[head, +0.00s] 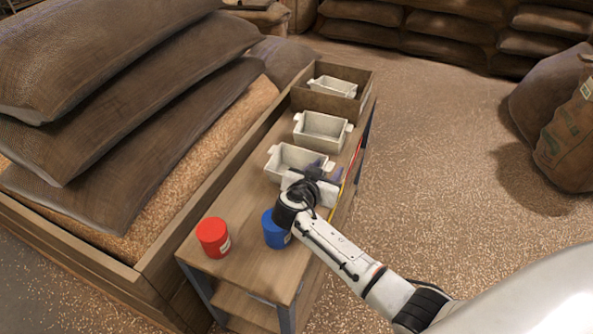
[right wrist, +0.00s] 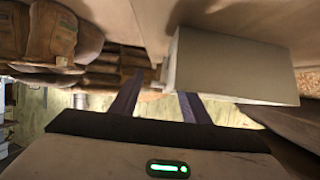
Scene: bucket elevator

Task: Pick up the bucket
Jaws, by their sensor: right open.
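Three pale grey rectangular buckets with side lugs stand in a row along the wooden bench in the head view: the nearest bucket (head: 284,164), a middle bucket (head: 312,141) and a far bucket (head: 328,85) inside a wooden box. My right gripper (head: 325,167) is at the right end of the nearest bucket, and hides part of it. In the right wrist view, a pale bucket (right wrist: 230,65) is close ahead, with its small lug near the space between my open fingers (right wrist: 160,88). Contact cannot be told. My left gripper is out of view.
A red canister (head: 212,238) and a blue canister (head: 275,229) stand at the bench's (head: 243,260) near end. A grain bin with stacked sacks (head: 120,95) borders the bench on the left. Open grain-strewn floor lies to the right; more sacks (head: 565,130) stand beyond.

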